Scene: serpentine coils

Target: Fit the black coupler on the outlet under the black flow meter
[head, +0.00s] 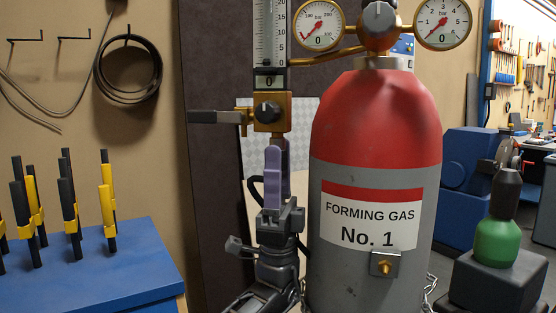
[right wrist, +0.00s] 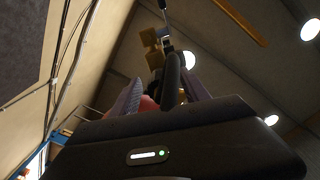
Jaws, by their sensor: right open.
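The flow meter (head: 270,40), a clear scale tube, stands left of the red-and-grey cylinder. Below it is a brass block (head: 264,127) with a black knob; the block also shows in the right wrist view (right wrist: 153,50). My right gripper (head: 275,165) is upright just below this block, its purple fingers open. In the right wrist view a black rounded piece, apparently the coupler with its hose (right wrist: 173,80), stands between the fingers, below the brass parts. In the head view the fingers hide the outlet and most of this piece. I cannot tell whether it is seated. My left gripper is not in view.
The gas cylinder (head: 365,200) stands close on the right of my right gripper, with two gauges above it. A dark lever (head: 215,117) sticks out left of the brass block. A blue bench (head: 100,265) with black-and-yellow clamped rods is at the left.

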